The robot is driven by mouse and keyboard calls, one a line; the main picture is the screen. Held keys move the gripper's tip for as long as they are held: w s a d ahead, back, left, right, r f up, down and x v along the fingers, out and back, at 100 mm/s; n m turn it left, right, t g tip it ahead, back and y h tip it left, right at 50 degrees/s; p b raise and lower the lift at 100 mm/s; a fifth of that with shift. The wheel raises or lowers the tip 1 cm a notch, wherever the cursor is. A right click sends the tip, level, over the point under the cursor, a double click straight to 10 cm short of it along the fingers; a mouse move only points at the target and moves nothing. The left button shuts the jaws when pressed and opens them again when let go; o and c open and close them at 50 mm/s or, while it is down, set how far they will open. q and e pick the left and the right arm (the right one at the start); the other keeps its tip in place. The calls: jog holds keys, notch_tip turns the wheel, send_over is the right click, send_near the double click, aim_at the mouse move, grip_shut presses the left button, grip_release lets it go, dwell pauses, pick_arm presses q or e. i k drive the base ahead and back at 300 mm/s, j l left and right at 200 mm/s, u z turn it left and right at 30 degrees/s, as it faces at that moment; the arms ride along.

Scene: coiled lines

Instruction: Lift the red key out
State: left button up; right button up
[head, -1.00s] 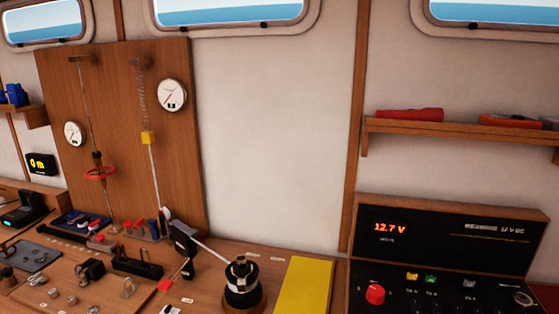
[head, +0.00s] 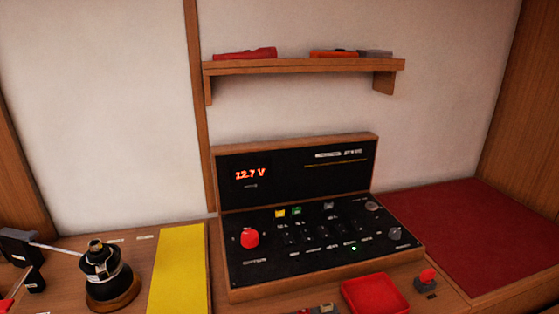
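A red, round-topped piece (head: 250,237), which looks like the red key, sits upright at the left of the black switch panel (head: 300,262). It appears seated in the panel; its lower end is hidden. The panel's upright back shows 12.7 V in red digits. Neither of my grippers is in the head view.
A red tray (head: 375,293) lies in front of the panel, with a red button (head: 427,277) to its right. A yellow mat (head: 178,270) and a black winch-like drum (head: 106,272) are to the left. A shelf (head: 300,67) hangs above. The red surface (head: 470,235) at right is clear.

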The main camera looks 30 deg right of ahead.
aim_at(425, 277)
jog(key=z, duration=1.95)
